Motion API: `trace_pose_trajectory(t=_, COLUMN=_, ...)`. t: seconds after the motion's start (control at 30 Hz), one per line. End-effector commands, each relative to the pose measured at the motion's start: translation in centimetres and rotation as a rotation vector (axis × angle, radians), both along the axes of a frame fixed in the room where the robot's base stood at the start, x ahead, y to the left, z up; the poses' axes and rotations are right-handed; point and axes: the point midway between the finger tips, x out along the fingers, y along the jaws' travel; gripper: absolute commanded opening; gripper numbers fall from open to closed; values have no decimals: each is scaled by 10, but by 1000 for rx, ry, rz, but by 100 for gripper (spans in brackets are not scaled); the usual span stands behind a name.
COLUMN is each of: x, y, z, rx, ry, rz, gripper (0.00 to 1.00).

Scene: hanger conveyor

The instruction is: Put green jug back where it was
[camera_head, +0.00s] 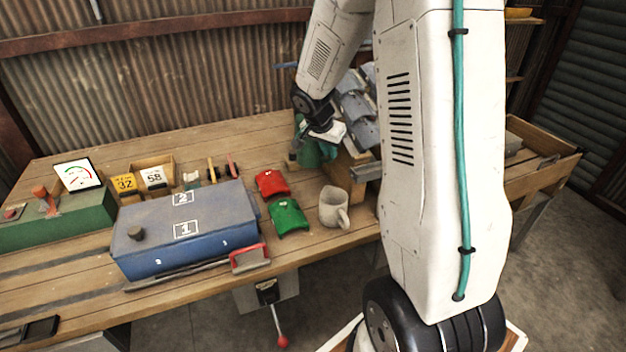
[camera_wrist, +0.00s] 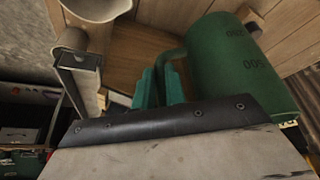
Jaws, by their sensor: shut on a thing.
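The green jug (camera_wrist: 240,75) fills the right part of the wrist view, with dark markings on its side. Its handle runs to the left, between the teal fingers of my gripper (camera_wrist: 158,85), which is shut on it. In the head view my gripper (camera_head: 318,140) is at the back right of the workbench. The green jug (camera_head: 308,155) shows there only in part, below my wrist and partly hidden by it. I cannot tell whether the jug touches the bench.
A grey mug (camera_head: 333,207) stands near the bench's front edge, beside green (camera_head: 289,217) and red (camera_head: 271,183) pieces. A blue box (camera_head: 185,232) numbered 1 and 2 lies left of them. Grey-blue slats (camera_head: 358,108) stand close right of my gripper.

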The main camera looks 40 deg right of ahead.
Motion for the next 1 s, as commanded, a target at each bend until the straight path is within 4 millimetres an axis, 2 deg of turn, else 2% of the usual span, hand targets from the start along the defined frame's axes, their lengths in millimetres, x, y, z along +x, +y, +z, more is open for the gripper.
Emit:
trace_pose_trajectory(t=0.1, x=-1, y=1, z=-25, rx=3, ry=5, rz=2, gripper=0)
trace_pose_trajectory(t=0.2, x=-1, y=1, z=-42, rx=3, ry=4, rz=2, gripper=0)
trace_pose_trajectory(t=0.37, x=0, y=2, z=-56, rx=0, ry=2, rz=4, gripper=0)
trace_pose_trajectory(t=0.6, x=1, y=2, z=-87, rx=2, ry=1, rz=4, gripper=0)
trace_pose_trajectory(t=1.0, x=1, y=3, z=-93, rx=1, ry=1, rz=3, gripper=0)
